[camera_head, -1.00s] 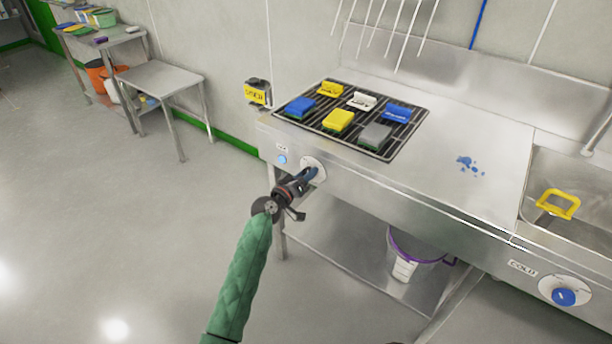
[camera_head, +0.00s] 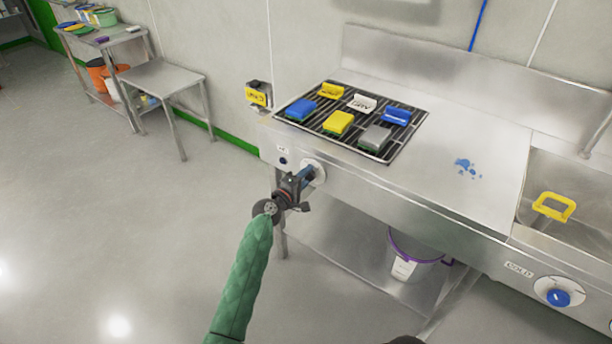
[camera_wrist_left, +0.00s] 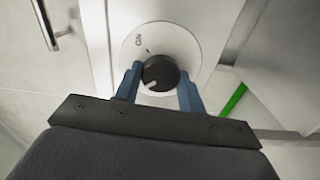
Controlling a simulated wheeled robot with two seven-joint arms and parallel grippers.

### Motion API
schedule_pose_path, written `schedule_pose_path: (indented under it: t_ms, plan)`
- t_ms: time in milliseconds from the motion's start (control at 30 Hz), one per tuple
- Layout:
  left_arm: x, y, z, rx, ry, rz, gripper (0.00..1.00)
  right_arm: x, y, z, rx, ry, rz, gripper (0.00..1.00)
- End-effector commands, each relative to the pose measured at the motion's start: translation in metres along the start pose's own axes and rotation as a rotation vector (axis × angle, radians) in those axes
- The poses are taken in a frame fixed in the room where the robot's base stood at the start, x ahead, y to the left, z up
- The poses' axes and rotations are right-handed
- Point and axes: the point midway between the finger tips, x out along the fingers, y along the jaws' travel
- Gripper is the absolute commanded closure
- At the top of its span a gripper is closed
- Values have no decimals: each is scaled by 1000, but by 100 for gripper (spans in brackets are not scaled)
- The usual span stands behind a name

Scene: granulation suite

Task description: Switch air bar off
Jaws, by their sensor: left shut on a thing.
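A black knob (camera_wrist_left: 160,73) sits on a round white dial (camera_wrist_left: 185,48) marked "ON" in the left wrist view; its white mark points down-left, away from that word. In the head view the dial (camera_head: 318,168) is on the bench front, left end. My left gripper (camera_head: 307,177) is shut on the knob, its blue fingers on either side in the left wrist view. The small indicator (camera_head: 283,161) beside the dial is dark. A grey metal piece (camera_head: 400,8) at the top edge may be the air bar; no white streaks show below it. My right gripper is out of view.
A black rack (camera_head: 360,113) with blue, yellow, white and grey pieces is set in the bench top. A bucket (camera_head: 415,250) stands below. The left floor is clear.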

Motion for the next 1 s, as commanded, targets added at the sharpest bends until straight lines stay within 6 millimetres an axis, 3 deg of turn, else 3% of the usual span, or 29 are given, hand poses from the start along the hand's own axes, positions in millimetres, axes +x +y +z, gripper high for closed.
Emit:
schedule_pose_path:
  t_ms: [733, 767, 867, 1000]
  plan:
    - [0, -2, 0, -90, 1, -2, 83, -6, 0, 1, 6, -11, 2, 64]
    - [0, -2, 0, -90, 1, -2, 59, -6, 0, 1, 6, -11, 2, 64]
    - [0, -2, 0, -89, 0, -2, 39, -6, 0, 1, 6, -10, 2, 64]
    - [0, -1, 0, -89, 0, -1, 39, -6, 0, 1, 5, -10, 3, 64]
